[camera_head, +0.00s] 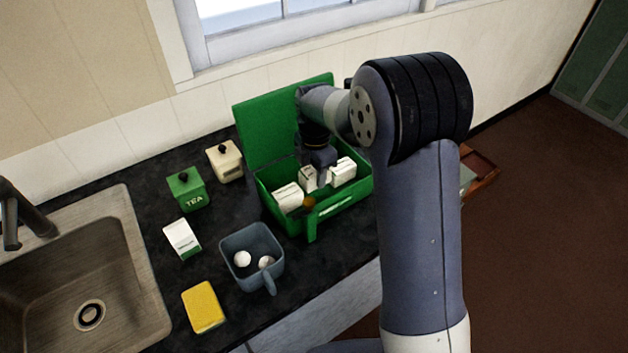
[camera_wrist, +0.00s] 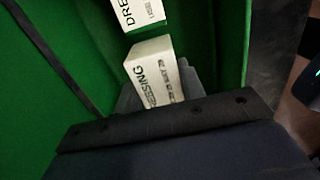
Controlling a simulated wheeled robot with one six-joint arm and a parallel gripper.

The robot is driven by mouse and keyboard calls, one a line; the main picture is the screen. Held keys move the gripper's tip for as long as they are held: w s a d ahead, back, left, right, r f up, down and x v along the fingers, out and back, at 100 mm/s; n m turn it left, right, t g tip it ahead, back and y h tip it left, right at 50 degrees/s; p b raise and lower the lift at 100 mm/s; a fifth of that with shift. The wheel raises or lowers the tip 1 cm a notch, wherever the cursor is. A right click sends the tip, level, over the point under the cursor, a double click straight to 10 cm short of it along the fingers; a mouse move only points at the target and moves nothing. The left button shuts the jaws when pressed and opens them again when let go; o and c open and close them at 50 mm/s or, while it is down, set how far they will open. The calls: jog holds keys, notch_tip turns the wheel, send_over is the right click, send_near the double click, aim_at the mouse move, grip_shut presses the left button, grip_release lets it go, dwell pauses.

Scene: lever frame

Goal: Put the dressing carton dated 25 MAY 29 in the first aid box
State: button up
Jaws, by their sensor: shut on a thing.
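The green first aid box (camera_head: 345,208) stands open on the counter, its lid raised at the back. My gripper (camera_head: 316,168) reaches down into it, shut on a white carton (camera_head: 307,179). In the wrist view this carton (camera_wrist: 152,65) reads "DRESSING"; its small date print is too unclear to read. Another carton (camera_wrist: 143,12) marked "DRE" lies just beyond it. In the head view, white cartons sit left (camera_head: 287,195) and right (camera_head: 343,171) of the held one, inside the box. Whether the held carton touches the box floor is hidden.
A white and green carton (camera_head: 182,238) stands on the counter left of the box. A blue-grey container (camera_head: 236,268) with white round things, a yellow sponge (camera_head: 204,307), a green tea tin (camera_head: 187,189) and a cream tin (camera_head: 225,161) are nearby. The sink (camera_head: 60,270) is at left.

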aim_at(315, 182)
jog(key=shift+f, duration=1.65)
jog(key=shift+f, duration=0.15)
jog(key=o, duration=1)
jog(key=shift+o, duration=0.2)
notch_tip(315, 182, up, 12)
jog(key=shift+r+b, duration=0.15)
jog(key=shift+b, duration=0.3)
